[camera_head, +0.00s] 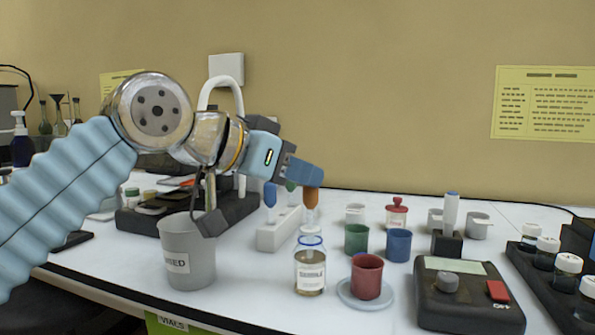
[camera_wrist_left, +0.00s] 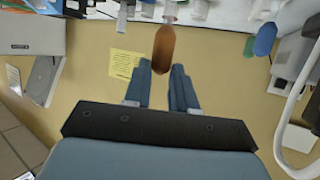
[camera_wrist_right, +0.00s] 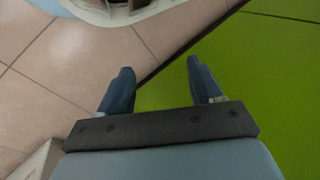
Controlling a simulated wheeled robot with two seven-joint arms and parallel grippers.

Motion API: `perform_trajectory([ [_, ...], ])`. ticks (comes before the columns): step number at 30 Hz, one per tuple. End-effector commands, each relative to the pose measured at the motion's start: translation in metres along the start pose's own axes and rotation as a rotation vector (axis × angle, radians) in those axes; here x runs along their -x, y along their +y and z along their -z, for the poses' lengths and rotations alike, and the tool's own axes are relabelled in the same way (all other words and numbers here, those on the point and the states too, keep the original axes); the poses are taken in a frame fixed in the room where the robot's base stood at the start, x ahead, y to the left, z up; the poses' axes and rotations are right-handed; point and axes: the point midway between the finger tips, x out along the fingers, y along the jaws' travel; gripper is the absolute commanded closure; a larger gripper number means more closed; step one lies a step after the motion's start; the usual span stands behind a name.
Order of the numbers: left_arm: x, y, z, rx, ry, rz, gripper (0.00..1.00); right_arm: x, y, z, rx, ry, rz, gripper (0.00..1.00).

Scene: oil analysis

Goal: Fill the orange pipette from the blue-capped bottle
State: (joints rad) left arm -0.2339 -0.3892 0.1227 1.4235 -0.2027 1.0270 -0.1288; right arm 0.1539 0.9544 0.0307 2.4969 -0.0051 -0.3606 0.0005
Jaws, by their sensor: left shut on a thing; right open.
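My left gripper (camera_head: 311,176) is shut on the orange pipette (camera_head: 311,197) by its bulb, and holds it upright with the tip down. The pipette also shows between the fingertips in the left wrist view (camera_wrist_left: 164,48). The clear bottle (camera_head: 310,272) stands on the table directly below, with a blue ring at its neck and amber liquid inside. The pipette's clear stem reaches down to the bottle's mouth; I cannot tell how far the tip is inside. My right gripper (camera_wrist_right: 160,68) is open and empty in the right wrist view, away from the bottle.
A white rack (camera_head: 278,235) with blue and green pipettes stands just behind left. A grey labelled bin (camera_head: 188,255) is to the left. A red cup (camera_head: 367,277) on a saucer, green and blue cups, and a dark device (camera_head: 468,298) are to the right.

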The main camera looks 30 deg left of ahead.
Motion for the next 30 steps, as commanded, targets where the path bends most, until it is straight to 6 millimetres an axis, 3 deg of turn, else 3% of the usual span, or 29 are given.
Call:
perform_trajectory([
  [14,-0.007,0.0,-0.017,0.0,0.0,0.0,1.0,-0.015,0.006,0.0,0.0,0.0,0.0,0.35],
  [26,-0.007,0.0,-0.017,0.0,0.0,0.0,1.0,-0.016,0.006,0.0,0.0,0.0,0.0,0.35],
  [27,-0.007,0.0,-0.017,0.0,0.0,0.0,0.81,-0.016,0.006,0.0,0.0,0.0,0.0,0.35],
  [30,-0.007,0.0,-0.017,0.0,0.0,0.0,0.96,-0.016,0.006,0.0,0.0,0.0,0.0,0.35],
])
